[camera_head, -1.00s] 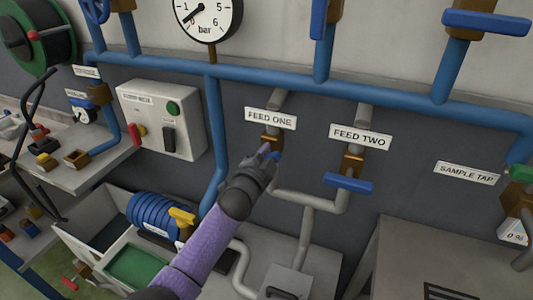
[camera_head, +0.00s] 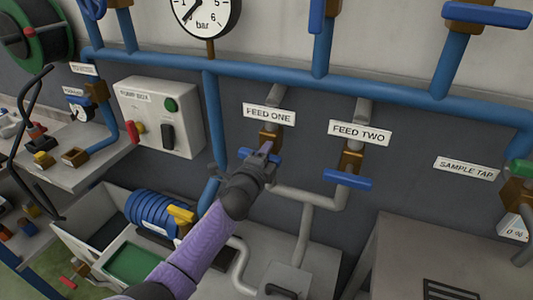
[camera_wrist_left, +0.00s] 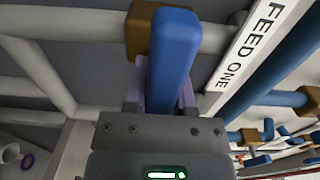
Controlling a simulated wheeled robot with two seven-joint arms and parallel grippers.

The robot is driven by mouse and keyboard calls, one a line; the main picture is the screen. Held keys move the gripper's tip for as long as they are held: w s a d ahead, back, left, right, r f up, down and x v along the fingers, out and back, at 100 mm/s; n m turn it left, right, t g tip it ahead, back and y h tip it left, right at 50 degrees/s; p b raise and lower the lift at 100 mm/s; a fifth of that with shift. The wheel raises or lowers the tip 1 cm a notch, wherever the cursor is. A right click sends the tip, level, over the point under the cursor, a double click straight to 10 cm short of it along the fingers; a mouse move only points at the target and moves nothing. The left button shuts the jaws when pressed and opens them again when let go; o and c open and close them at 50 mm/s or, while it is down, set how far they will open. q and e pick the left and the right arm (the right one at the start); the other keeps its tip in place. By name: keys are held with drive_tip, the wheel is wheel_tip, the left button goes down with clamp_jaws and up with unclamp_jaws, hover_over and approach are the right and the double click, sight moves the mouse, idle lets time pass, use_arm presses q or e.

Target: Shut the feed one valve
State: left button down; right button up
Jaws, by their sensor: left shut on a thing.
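The feed one valve has a brass body (camera_head: 270,138) below the FEED ONE label (camera_head: 268,115). Its blue handle (camera_head: 276,157) shows at both sides of my left gripper (camera_head: 263,150) and looks roughly crosswise to the pipe. In the left wrist view the blue handle (camera_wrist_left: 174,60) lies between the fingers, with the brass body (camera_wrist_left: 143,28) behind it. My left gripper is shut on this handle; the fingers hide part of it. My right gripper is not in view.
The feed two valve's blue handle (camera_head: 348,180) is close by on the right, crosswise to its pipe. A pump box (camera_head: 160,117) is on the wall to the left.

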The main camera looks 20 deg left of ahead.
use_arm(q)
drive_tip(key=shift+f, duration=0.1)
drive_tip(key=shift+c, duration=2.2)
unclamp_jaws()
drive_tip(key=s+p, duration=0.1)
drive_tip(key=s, duration=0.9)
drive_tip(key=shift+d+p, duration=0.25)
drive_tip(key=shift+p, duration=0.1)
